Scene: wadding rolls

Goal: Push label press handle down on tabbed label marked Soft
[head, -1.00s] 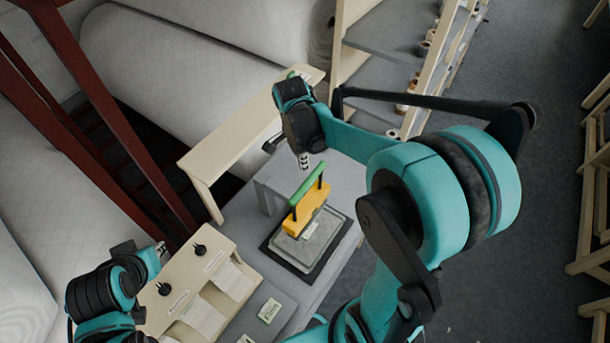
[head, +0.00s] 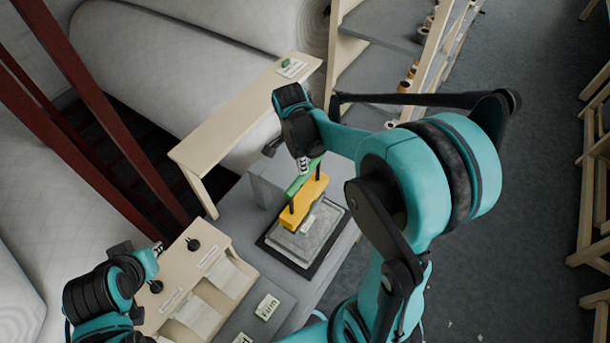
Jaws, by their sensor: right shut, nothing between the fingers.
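The label press has a green handle (head: 299,183) on dark posts over a yellow block (head: 309,199), above a grey plate on a black base (head: 276,243). A small pale label (head: 307,224) lies on the plate beside the yellow block; its marking is too small to read. My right gripper (head: 303,166) is shut and points down at the far end of the green handle, partly covering it; I cannot tell if it touches. My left gripper (head: 158,248) is at the lower left near the wooden label rack, and its finger state is unclear.
A pale wooden rack (head: 222,250) with black knobs and hanging sheets stands at the lower left. A card reading "Firm" (head: 267,307) lies on the grey table (head: 240,213). A narrow wooden bench (head: 235,110) is behind the press. White rolls (head: 190,60) and dark red posts fill the left.

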